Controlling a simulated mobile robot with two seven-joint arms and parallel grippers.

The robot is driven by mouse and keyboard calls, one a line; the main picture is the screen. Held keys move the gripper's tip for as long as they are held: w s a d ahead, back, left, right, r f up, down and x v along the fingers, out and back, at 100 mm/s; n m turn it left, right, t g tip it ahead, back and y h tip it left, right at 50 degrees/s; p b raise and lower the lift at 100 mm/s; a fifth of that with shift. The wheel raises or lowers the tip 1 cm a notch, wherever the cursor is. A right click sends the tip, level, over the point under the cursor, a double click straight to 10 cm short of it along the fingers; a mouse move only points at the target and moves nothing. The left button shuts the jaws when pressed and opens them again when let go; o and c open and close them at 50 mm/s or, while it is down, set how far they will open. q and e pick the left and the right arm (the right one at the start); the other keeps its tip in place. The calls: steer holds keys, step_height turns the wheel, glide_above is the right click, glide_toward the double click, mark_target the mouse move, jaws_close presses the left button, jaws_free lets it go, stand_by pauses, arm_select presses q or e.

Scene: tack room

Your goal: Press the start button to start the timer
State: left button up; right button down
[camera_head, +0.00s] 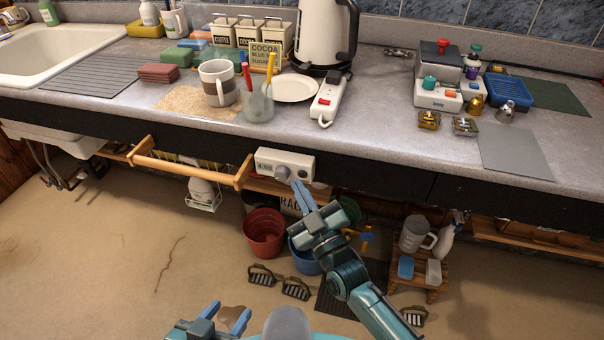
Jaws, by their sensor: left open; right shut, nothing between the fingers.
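I cannot clearly make out the start button; the area right of the knob is small and close to my fingers. My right gripper (297,186) is shut and empty, its tips at the lower right of the timer's face. I cannot tell whether they touch it. My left gripper (226,318) is open and empty, low at the bottom of the view, well away from the timer.
A wooden rail (185,171) juts out left of the timer. Red (264,238) and blue buckets stand below, and a small wooden stand (421,274) is to the right. A power strip (328,98), glass of pens and mug (217,82) are on the counter above.

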steer(key=shift+w, duration=0.15)
steer(key=shift+w+d, duration=0.15)
steer(key=shift+w, duration=0.15)
steer(key=shift+w+d, duration=0.1)
steer(key=shift+w, duration=0.2)
stand_by(0.8)
steer(key=shift+s, duration=0.1)
steer(key=shift+s+a, duration=0.25)
steer(key=shift+s, duration=0.4)
